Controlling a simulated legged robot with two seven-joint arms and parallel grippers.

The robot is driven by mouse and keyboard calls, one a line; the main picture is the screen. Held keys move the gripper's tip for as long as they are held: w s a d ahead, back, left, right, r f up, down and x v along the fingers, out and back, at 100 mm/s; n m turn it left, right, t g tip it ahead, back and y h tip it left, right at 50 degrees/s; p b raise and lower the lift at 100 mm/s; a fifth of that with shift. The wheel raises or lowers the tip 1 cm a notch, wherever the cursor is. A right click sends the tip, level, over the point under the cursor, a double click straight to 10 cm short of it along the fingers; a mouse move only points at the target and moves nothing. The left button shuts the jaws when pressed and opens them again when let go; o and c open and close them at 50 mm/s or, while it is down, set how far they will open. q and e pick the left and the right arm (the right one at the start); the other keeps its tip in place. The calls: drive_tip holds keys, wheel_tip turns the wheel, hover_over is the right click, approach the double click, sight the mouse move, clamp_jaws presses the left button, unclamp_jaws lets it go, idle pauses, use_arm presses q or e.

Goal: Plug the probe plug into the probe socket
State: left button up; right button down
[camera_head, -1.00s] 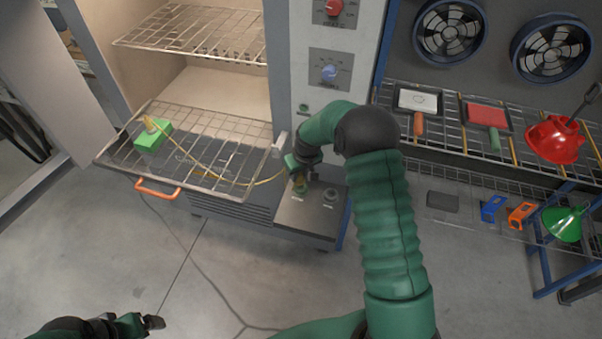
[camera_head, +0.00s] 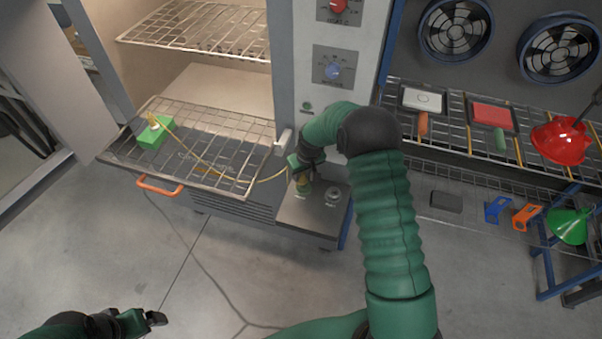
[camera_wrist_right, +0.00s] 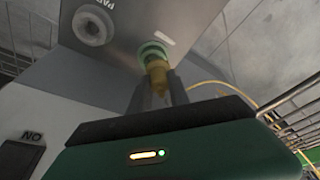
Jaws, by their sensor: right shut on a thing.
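The brass-yellow probe plug (camera_wrist_right: 157,72) is between the fingers of my right gripper (camera_wrist_right: 160,92), which is shut on it. In the right wrist view the plug's far end meets the green-ringed probe socket (camera_wrist_right: 152,50); how deep it sits cannot be told. In the head view my right gripper (camera_head: 303,176) is over the same socket (camera_head: 302,191), on the grey ledge below the control panel. A yellow cable (camera_head: 215,168) runs from the plug side across the rack to a green block (camera_head: 152,134). My left gripper (camera_head: 155,319) is at the bottom left, away from everything; its finger gap is unclear.
A second, grey socket (camera_head: 333,194) is beside the green one on the ledge (camera_head: 308,218). The pulled-out wire rack (camera_head: 215,125) with an orange handle (camera_head: 158,187) is to the left. A shelf with pans and a red funnel (camera_head: 562,140) stands right. Open floor lies in front.

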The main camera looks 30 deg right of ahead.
drive_tip(key=shift+d+f, duration=0.2)
drive_tip(key=shift+f, duration=0.15)
drive_tip(key=shift+a+f+b, duration=0.15)
drive_tip(key=shift+f+b, duration=0.15)
drive_tip(key=shift+f, duration=0.45)
drive_tip(key=shift+s+f, duration=0.1)
drive_tip(key=shift+s, duration=0.05)
drive_tip(key=c, duration=1.6)
unclamp_jaws()
drive_tip(key=o, duration=0.5)
drive_tip(key=shift+c, duration=0.2)
